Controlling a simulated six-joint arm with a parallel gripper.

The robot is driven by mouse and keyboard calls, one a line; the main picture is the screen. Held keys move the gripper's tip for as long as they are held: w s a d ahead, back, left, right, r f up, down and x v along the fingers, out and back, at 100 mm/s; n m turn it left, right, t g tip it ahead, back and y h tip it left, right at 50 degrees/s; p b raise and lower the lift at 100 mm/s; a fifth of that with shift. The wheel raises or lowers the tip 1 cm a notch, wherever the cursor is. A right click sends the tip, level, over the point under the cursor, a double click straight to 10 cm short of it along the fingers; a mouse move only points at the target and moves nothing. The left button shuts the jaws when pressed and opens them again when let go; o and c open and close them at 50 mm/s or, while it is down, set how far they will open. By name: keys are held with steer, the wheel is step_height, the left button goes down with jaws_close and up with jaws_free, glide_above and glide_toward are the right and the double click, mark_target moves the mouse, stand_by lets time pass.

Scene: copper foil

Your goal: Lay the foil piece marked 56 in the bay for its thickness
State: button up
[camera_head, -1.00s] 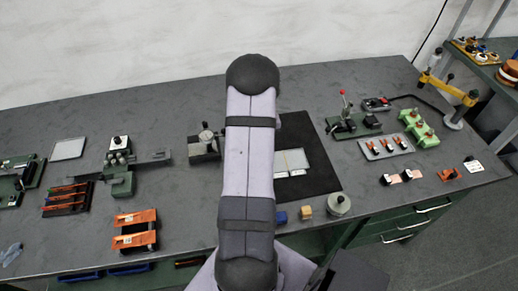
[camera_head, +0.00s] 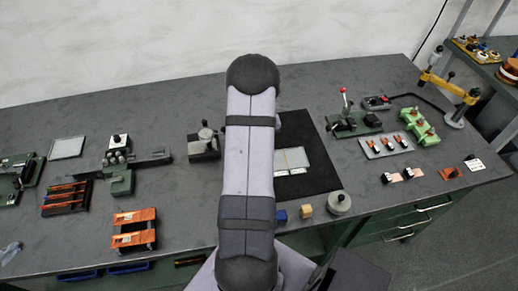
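Two small copper-coloured pieces with dark parts beside them, a left one (camera_head: 396,176) and a right one (camera_head: 413,172), lie on the bench at the right. An orange-brown piece (camera_head: 455,172) lies further right, beside a white dotted card (camera_head: 474,164). No mark 56 can be read on any piece. An orange-topped rack (camera_head: 134,216) stands at the front left, and a dark rack with several slots and coloured strips (camera_head: 66,196) is left of it. I cannot tell which holds the thickness bays. My gripper is out of sight, with my arm across the middle.
A black mat (camera_head: 320,165) with a pale plate (camera_head: 292,160) lies right of my arm. A red-knobbed lever press (camera_head: 348,122), a grey tray (camera_head: 386,145) and green blocks (camera_head: 418,126) stand at the right. A blue block (camera_head: 281,216), a tan block (camera_head: 306,211) and a round pot (camera_head: 338,202) line the front.

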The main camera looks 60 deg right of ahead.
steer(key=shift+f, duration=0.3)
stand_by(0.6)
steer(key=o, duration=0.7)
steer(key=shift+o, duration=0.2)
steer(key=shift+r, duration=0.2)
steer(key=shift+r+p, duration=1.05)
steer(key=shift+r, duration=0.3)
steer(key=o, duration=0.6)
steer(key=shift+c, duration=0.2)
